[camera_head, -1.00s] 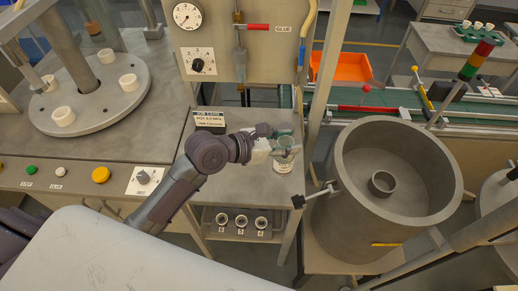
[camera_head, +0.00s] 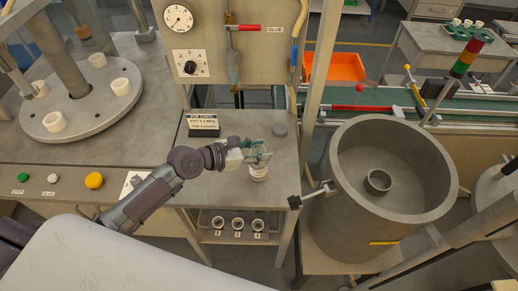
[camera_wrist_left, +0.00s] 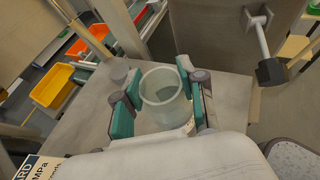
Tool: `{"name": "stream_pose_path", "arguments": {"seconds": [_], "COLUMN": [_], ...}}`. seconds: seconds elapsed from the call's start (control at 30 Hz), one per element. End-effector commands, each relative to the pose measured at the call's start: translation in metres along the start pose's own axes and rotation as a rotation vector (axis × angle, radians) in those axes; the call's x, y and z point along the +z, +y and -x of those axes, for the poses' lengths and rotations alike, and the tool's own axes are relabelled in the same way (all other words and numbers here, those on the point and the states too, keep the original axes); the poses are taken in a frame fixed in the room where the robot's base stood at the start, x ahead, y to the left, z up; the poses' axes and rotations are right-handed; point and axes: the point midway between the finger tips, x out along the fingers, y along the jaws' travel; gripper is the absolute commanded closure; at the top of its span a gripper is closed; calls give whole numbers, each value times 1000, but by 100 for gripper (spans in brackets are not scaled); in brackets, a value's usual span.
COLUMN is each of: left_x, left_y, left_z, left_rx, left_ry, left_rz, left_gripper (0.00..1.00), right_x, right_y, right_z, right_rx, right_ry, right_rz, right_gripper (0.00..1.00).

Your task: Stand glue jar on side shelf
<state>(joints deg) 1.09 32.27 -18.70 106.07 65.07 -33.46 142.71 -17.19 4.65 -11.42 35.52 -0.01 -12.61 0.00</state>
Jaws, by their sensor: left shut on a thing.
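The glue jar (camera_wrist_left: 163,90) is a pale, translucent open-topped jar with a white label on its side. It shows between the teal finger pads of my left gripper (camera_wrist_left: 155,100) in the left wrist view, upright or nearly so. In the head view, my left gripper (camera_head: 256,154) is shut on the jar (camera_head: 258,172) over the right part of the grey side shelf (camera_head: 226,192). I cannot tell whether the jar's base touches the shelf. My right gripper is not in view.
A grey round lid or disc (camera_head: 280,130) lies on the shelf behind the jar. A job card sign (camera_head: 203,125) stands at the back left. A large grey drum (camera_head: 385,200) with a black-knobbed clamp (camera_head: 295,202) is to the right. Several cups (camera_head: 238,225) sit below.

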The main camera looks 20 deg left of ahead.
Motion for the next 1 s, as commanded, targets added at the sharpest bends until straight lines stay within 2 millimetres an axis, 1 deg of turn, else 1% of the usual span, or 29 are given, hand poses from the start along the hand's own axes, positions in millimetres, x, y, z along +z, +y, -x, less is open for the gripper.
{"name": "stream_pose_path", "arguments": {"seconds": [0.1, 0.13, 0.27, 0.3, 0.67, 0.77, 0.87, 1.0], "left_x": [-2, -3, -3, -3, 0, -2, -2, -3], "left_y": [0, 0, 0, 0, 0, 0, -1, -1], "left_z": [-1, -2, -1, -1, 2, 14, 34, 66], "left_rx": [0, 0, -1, -1, 0, 0, -1, -2], "left_ry": [-2, 0, 0, 0, 1, 2, 4, 6], "left_rz": [0, 1, 0, 0, -1, 1, -3, -2], "left_gripper": [100, 58, 36, 35, 35, 35, 35, 35], "right_x": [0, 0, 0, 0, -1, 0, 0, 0], "right_y": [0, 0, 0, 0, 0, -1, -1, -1], "right_z": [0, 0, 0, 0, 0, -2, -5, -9], "right_rx": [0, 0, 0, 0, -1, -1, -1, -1], "right_ry": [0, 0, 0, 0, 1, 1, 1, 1], "right_rz": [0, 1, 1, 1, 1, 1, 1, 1], "right_gripper": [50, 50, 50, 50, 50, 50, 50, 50]}}
